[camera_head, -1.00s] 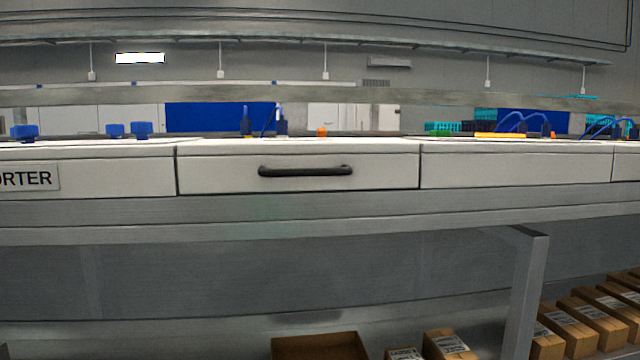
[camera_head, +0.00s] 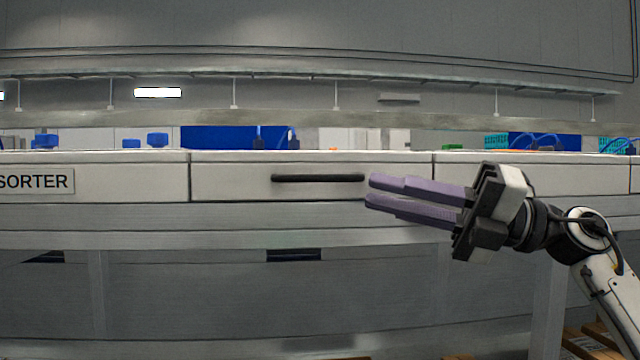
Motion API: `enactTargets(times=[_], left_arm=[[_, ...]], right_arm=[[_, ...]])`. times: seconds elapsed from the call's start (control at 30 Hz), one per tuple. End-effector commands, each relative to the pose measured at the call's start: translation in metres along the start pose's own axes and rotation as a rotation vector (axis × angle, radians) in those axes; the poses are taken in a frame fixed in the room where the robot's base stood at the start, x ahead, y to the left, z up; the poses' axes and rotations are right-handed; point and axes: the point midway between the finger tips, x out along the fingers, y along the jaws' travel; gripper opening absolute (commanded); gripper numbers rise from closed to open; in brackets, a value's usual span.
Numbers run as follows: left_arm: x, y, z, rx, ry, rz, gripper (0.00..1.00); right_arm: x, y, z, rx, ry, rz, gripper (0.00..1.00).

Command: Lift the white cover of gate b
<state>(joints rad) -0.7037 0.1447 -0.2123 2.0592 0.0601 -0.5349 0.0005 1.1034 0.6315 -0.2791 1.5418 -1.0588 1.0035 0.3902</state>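A white cover panel (camera_head: 230,180) with a black bar handle (camera_head: 318,178) sits in the middle of the machine's front. It is closed and flush with the panels beside it. No gate letter is readable on it. My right gripper (camera_head: 367,191) comes in from the right, its two purple fingers pointing left. The fingers are parted with a narrow gap and nothing shows between them. In the picture their tips lie just right of and slightly below the handle's right end; whether they touch the panel I cannot tell. My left gripper is not in view.
A panel with a SORTER label (camera_head: 38,181) is at the left, and another white panel (camera_head: 455,165) is at the right, partly behind my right gripper. Blue fittings (camera_head: 157,139) stand along the top. A grey frame leg (camera_head: 98,290) stands below.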

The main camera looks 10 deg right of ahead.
Motion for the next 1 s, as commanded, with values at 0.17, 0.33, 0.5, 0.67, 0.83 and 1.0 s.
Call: enactTargets(times=[0.17, 0.33, 0.5, 0.67, 0.83, 1.0], left_arm=[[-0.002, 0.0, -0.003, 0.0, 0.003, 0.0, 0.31], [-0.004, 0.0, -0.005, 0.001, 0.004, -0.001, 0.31], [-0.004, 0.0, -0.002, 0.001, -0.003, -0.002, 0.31], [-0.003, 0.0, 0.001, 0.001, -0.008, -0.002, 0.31], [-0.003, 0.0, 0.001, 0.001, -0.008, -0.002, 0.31], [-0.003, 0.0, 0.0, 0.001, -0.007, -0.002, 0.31]], right_arm=[[0.029, 0.002, -0.001, 0.0, 0.005, 0.004, 0.17], [0.062, 0.003, -0.001, 0.0, 0.003, 0.006, 0.17], [0.086, 0.002, 0.0, 0.001, 0.002, 0.005, 0.17], [0.097, 0.001, -0.001, 0.002, 0.001, 0.004, 0.17], [0.099, 0.001, -0.001, 0.001, 0.0, 0.003, 0.17], [0.098, 0.001, -0.001, 0.001, 0.0, 0.003, 0.09]])
